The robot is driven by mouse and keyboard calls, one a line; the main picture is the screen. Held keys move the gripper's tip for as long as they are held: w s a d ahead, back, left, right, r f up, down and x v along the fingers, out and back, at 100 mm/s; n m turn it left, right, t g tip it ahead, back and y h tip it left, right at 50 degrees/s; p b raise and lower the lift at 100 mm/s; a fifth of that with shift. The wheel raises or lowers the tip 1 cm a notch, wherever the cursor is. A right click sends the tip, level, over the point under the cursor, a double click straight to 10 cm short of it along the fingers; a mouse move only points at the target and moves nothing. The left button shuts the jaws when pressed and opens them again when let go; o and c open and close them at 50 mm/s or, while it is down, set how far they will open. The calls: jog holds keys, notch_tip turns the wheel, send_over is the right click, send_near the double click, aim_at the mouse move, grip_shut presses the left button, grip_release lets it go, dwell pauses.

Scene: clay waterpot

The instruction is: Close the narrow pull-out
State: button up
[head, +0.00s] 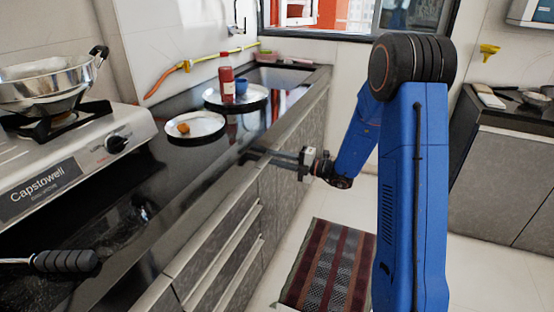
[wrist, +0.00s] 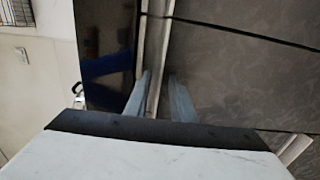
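Grey cabinet fronts (head: 285,180) with light trim run under the black counter in the head view. I cannot tell for certain which front is the narrow pull-out, or how far any front stands out. My gripper (head: 250,156) is at the counter's front edge, near the top of the fronts. In the wrist view my gripper (wrist: 159,76) has its two fingers apart, with a light trim strip (wrist: 156,50) showing between them. Whether the fingers touch the strip is unclear. Dark grey front panels (wrist: 235,70) fill the right of that view.
The black counter (head: 170,185) holds a plate (head: 205,127), a red bottle (head: 226,80) and a stove (head: 80,150) with a steel pan (head: 45,85). A striped mat (head: 330,265) lies on the floor. Another cabinet (head: 500,180) stands at right.

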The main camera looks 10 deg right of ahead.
jog(key=v, duration=1.7)
jog(key=shift+d, duration=0.15)
jog(key=shift+s, duration=0.1)
